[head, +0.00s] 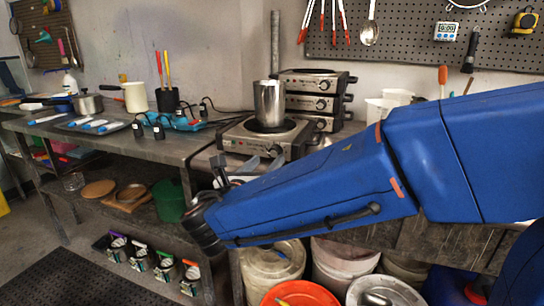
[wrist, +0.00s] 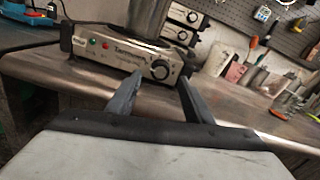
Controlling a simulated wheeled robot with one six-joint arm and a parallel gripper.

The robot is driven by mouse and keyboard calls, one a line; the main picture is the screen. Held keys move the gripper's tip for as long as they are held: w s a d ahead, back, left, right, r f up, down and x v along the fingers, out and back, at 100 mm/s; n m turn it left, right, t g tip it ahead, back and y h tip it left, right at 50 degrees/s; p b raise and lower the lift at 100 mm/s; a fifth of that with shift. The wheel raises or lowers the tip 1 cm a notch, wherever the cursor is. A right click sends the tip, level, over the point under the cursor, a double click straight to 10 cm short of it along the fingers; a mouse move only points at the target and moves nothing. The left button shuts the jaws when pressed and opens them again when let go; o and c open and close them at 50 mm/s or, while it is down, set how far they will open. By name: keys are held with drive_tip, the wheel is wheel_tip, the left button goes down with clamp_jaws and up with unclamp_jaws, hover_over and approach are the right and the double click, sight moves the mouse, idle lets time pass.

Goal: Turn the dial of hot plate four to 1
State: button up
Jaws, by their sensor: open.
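The front hot plate (head: 232,143) stands on the bench with a metal pot (head: 269,103) on its burner. It also shows in the wrist view (wrist: 110,48), with a red and a green light on its front panel. Its round black dial (wrist: 160,69) is at the right of that panel; the dial's setting is too small to read. I cannot read any number marking this as hot plate four. My gripper (wrist: 160,65) is open and empty. Its fingers point at the panel and appear either side of the dial; I see no contact.
Several stacked hot plates (head: 310,104) with dials stand behind. Trays and pots lie along the bench (head: 100,137) at left. Cups and jars stand at right in the wrist view. Buckets (head: 272,262) stand below; a pegboard (head: 420,40) hangs behind.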

sight(274, 154)
drive_tip(key=shift+x, duration=2.45)
drive_tip(key=c, duration=1)
